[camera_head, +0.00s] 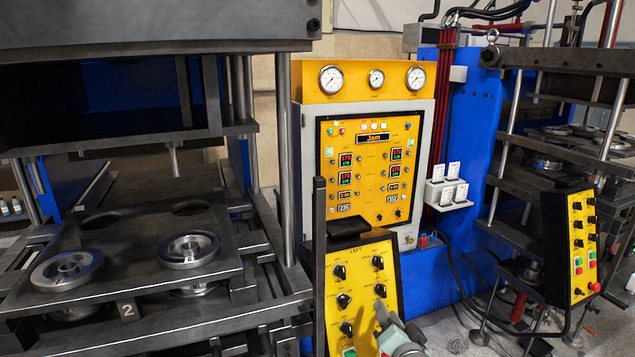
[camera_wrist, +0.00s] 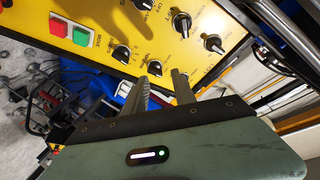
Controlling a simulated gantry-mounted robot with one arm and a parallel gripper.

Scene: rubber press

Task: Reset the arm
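My gripper (camera_head: 392,322) shows at the bottom edge of the head view, in front of the lower part of the yellow left control panel (camera_head: 362,270). In the wrist view my gripper (camera_wrist: 162,80) has its two dark fingers apart, with nothing held between them. The same yellow panel (camera_wrist: 110,25) fills the upper part of that view, tilted, with black knobs and a red and a green button. A knob shows just beyond the fingertips; I cannot tell whether they touch it. Most of my arm is outside the head view.
The left press has a dark plate (camera_head: 130,240) with round metal moulds (camera_head: 189,250) on it. A yellow gauge cabinet (camera_head: 370,160) stands behind the left panel. A right control panel (camera_head: 582,250) and another press stand at the right. Cables cross the floor between.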

